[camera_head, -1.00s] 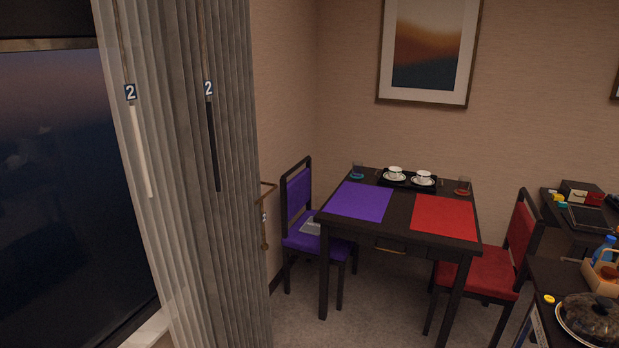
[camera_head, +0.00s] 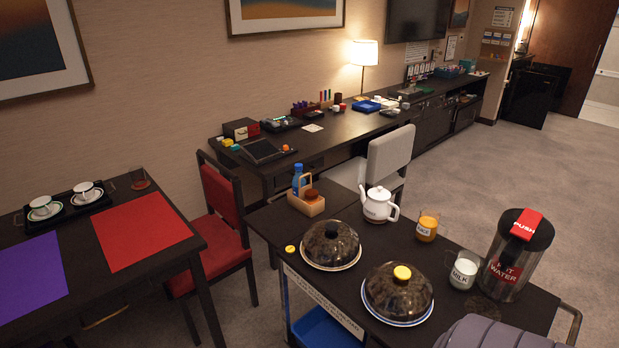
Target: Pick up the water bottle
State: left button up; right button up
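A blue bottle (camera_head: 297,178) with a blue cap stands at the back left of the dark serving cart (camera_head: 455,327). It stands in or just behind a small wooden caddy (camera_head: 306,204) with a handle, which hides its lower part. A brown item sits in the caddy beside it. I cannot read a label on the bottle. Neither of my grippers is in view.
The cart also holds two domed plates (camera_head: 330,243) (camera_head: 398,291), a white teapot (camera_head: 379,205), a juice glass (camera_head: 427,226), a milk glass (camera_head: 463,270) and a hot water pot (camera_head: 516,255). A red chair (camera_head: 222,205) stands left of the cart. Carpet (camera_head: 560,180) is open at right.

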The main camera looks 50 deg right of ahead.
aim_at(298, 173)
jog(key=i+z, duration=0.35)
jog(key=i, duration=0.2)
jog(key=i+j+z, duration=0.2)
jog(key=i+z, duration=0.15)
jog(key=i, duration=0.2)
